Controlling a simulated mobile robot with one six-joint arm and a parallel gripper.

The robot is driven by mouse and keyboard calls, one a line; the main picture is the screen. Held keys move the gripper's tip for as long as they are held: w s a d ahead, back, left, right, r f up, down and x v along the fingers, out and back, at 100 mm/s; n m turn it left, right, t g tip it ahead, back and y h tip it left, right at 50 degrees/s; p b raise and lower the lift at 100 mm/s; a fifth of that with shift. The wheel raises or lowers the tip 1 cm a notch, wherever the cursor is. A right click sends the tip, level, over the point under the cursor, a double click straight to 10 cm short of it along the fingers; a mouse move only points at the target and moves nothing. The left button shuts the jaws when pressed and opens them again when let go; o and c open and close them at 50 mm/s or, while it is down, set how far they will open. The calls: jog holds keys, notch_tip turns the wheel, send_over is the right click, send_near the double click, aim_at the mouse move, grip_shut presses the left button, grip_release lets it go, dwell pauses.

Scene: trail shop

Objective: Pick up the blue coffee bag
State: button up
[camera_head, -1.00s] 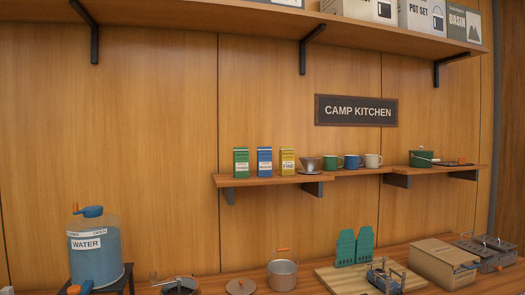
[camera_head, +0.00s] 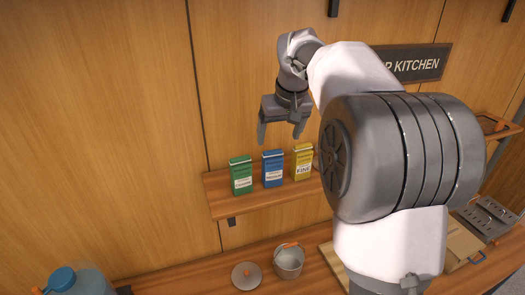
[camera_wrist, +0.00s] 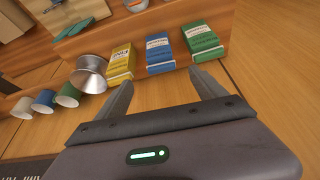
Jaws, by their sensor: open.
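The blue coffee bag (camera_head: 272,168) stands upright on the small wall shelf (camera_head: 219,194), between a green bag (camera_head: 241,175) on its left and a yellow bag (camera_head: 303,161) on its right. My gripper (camera_head: 280,139) is open and empty, with its fingers pointing down above the blue and yellow bags. In the wrist view the blue bag (camera_wrist: 159,54) shows ahead between the two open fingers (camera_wrist: 160,85). The fingers do not touch any bag.
The yellow bag (camera_wrist: 122,62) and green bag (camera_wrist: 202,42) stand close on either side. A metal dripper (camera_wrist: 89,73) and several mugs (camera_wrist: 67,95) share the shelf. A pot (camera_head: 288,262) and the water jug (camera_head: 80,281) are below. The wooden wall stands behind.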

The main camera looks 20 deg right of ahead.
aim_at(274, 154)
jog(key=x, duration=0.9)
jog(key=shift+w, duration=0.1)
jog(key=x, duration=0.3)
jog(key=p+x, duration=0.1)
jog(key=x, duration=0.1)
jog(key=shift+s+a+f, duration=0.1)
jog(key=shift+s+f, duration=0.15)
jog(key=shift+f, duration=0.15)
jog(key=shift+s+r, duration=0.15)
jog(key=shift+s, duration=0.15)
jog(key=c, duration=1.6)
jog(key=shift+c, duration=0.2)
